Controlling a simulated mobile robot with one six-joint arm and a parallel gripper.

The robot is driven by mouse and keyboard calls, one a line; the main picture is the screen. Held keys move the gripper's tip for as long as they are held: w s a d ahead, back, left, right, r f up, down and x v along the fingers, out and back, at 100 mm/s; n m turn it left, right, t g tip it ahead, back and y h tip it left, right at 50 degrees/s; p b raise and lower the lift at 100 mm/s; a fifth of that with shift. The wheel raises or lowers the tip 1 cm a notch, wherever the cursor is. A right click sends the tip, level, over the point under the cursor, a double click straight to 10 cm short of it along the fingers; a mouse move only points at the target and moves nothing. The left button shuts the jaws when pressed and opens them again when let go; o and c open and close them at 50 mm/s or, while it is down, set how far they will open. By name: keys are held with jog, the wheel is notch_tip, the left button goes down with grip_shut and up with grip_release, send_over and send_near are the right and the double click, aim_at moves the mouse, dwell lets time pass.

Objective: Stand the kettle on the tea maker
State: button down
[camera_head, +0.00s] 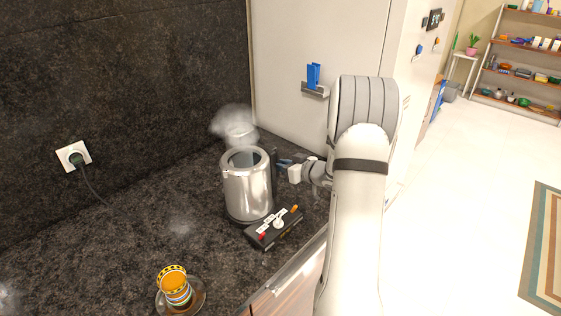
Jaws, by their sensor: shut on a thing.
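An orange striped cup (175,287) stands on a glass saucer (200,296) at the counter's front. A plugged socket (74,156) with a cable is on the left wall. A white cabinet (290,50) with a blue clip (313,75) rises behind. The counter's left (90,240) is largely clear.

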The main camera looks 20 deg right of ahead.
jog(key=c, duration=1.7)
grip_release()
jog(key=shift+a+f, duration=0.15)
jog(key=shift+c, duration=0.2)
jog(key=o, duration=0.5)
jog(key=shift+s, duration=0.1)
jog(key=shift+c, duration=0.2)
jog(key=b+v, duration=0.2)
jog(key=v, duration=0.9)
jog(key=s+a+r+m+g+h, duration=0.3)
jog(key=a+r+h, duration=0.3)
jog(key=r+h, duration=0.3)
jog(key=s+a+f+g+y, duration=0.2)
jog(key=s+a+g, duration=0.5)
jog(key=s+a, duration=1)
jog(key=s+y, duration=0.1)
jog(key=s, duration=0.3)
jog(key=shift+a, duration=0.15)
